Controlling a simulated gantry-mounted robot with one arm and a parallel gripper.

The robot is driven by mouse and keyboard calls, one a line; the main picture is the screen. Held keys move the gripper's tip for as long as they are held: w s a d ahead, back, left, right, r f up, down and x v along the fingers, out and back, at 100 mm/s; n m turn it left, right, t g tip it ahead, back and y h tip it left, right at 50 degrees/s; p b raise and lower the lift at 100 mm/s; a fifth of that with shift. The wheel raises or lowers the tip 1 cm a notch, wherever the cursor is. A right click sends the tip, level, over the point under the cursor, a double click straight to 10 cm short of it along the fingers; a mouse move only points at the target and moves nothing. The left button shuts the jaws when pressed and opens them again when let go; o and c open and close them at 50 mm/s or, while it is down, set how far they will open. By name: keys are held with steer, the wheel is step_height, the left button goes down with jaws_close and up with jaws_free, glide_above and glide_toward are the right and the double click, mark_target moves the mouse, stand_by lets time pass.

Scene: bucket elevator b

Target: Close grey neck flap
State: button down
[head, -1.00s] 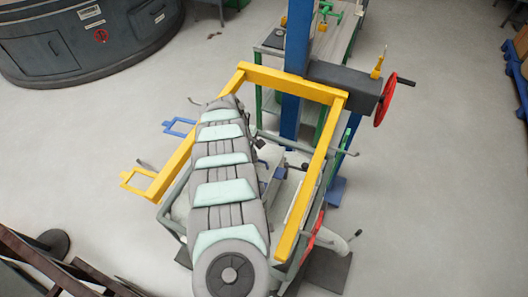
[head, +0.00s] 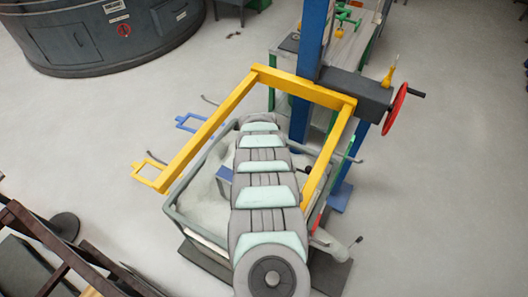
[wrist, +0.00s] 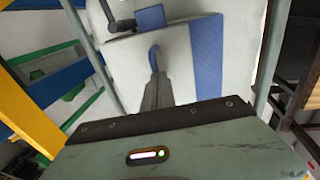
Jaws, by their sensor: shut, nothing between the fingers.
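In the wrist view, my gripper (wrist: 156,72) shows as dark, narrow fingers held together, with nothing between them. They point at a pale, whitish surface (wrist: 182,60) with a blue stripe (wrist: 207,50) on its right. A small blue curved piece (wrist: 153,54) shows at the fingertips; I cannot tell whether they touch it. I cannot single out the grey neck flap with certainty. In the head view, my arm reaches over the grey-framed bucket (head: 180,222) inside the yellow frame (head: 222,112) and hides my gripper and part of the bucket.
A blue column (head: 310,45) and a dark box with a red handwheel (head: 395,110) stand at the back right. A blue bracket (head: 190,122) and a yellow bracket (head: 150,172) stick out left. Brown railings (head: 60,245) are at lower left. Open floor lies right.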

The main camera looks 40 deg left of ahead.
step_height(320, 180, up, 13)
steer(key=s+d+p, duration=0.1)
steer(key=s, duration=0.1)
stand_by(0.4)
